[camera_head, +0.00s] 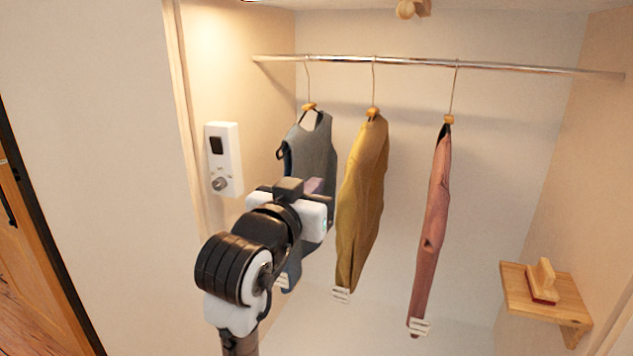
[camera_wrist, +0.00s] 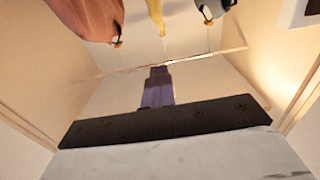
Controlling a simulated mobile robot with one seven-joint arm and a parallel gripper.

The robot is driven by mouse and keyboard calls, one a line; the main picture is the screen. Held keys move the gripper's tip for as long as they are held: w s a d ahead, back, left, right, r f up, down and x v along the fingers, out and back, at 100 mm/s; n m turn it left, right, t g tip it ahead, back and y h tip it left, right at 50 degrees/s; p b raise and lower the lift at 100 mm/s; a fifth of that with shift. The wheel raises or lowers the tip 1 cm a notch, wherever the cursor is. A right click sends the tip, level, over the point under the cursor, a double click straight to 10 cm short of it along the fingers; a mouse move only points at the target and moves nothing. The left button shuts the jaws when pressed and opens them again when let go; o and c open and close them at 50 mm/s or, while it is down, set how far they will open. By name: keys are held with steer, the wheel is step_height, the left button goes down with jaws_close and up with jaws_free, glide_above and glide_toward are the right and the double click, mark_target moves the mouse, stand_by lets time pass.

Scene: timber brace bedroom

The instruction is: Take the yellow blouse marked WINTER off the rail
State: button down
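The yellow blouse (camera_head: 362,200) hangs from a hanger on the rail (camera_head: 420,62), between a grey garment and a pink one. A small pale tag (camera_head: 341,295) hangs at its lower hem; its writing is too small to read. In the wrist view the yellow blouse (camera_wrist: 156,12) shows only as a narrow strip at the top. My gripper (camera_head: 314,186) is in front of the grey garment, left of the yellow blouse, with no clear contact visible. In the wrist view its purple finger part (camera_wrist: 158,88) shows nothing held; the gap between fingers cannot be made out.
The grey garment (camera_head: 312,150) is partly hidden behind my arm. The pink garment (camera_head: 432,230) hangs to the right, with free room between. A white box with a knob (camera_head: 223,160) is on the left wall. A wooden shelf (camera_head: 550,300) holds a brush-like object (camera_head: 544,282).

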steer(key=b+v, duration=0.6)
steer(key=v, duration=1.1)
steer(key=shift+s+b, duration=0.2)
steer(key=shift+b, duration=0.2)
stand_by(0.3)
stand_by(1.5)
